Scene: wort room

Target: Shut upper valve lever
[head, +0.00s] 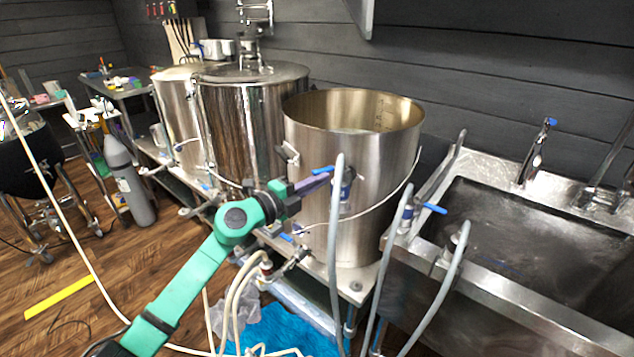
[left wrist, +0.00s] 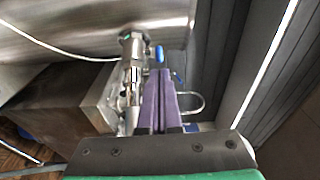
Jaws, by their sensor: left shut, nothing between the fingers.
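The open steel kettle (head: 375,205) stands in the middle of the head view. Its upper valve (head: 347,188) is on the kettle's side, with a pale hose running down from it. The blue upper valve lever (head: 322,170) points left from the valve. My left gripper (head: 328,179) is shut and empty, its purple fingers close beside the lever. In the left wrist view the fingers (left wrist: 158,75) are together, and a blue lever end (left wrist: 159,53) shows just beyond their tips, beside the metal valve (left wrist: 131,55). I cannot tell whether they touch.
A steel sink (head: 535,235) is at the right. Another blue-handled valve (head: 432,208) and hoses stand between kettle and sink. A lidded steel vessel (head: 250,120) is left of the kettle. A blue cloth (head: 290,330) lies below.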

